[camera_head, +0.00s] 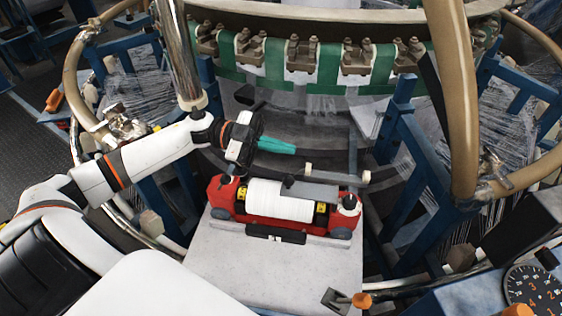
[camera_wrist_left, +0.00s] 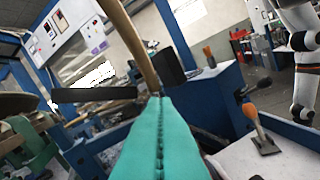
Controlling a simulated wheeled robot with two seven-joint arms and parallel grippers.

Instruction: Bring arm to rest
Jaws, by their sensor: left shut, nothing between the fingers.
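My left arm comes in from the left in the head view. Its gripper (camera_head: 277,146) has teal fingers that are closed together with nothing between them. It is in the air, above and behind the red shuttle (camera_head: 226,196) with a white roll (camera_head: 279,200), and apart from it. In the left wrist view the teal fingers (camera_wrist_left: 160,130) fill the lower middle, pressed together along a seam. My right gripper does not show in either view.
The shuttle sits on a grey plate (camera_head: 215,262). An orange-handled tool (camera_head: 361,300) lies near the plate's front right corner. Blue loom posts (camera_head: 397,120), tan curved tubes (camera_head: 455,100) and a metal pole (camera_head: 180,55) stand close around the arm. A dial (camera_head: 533,290) is at lower right.

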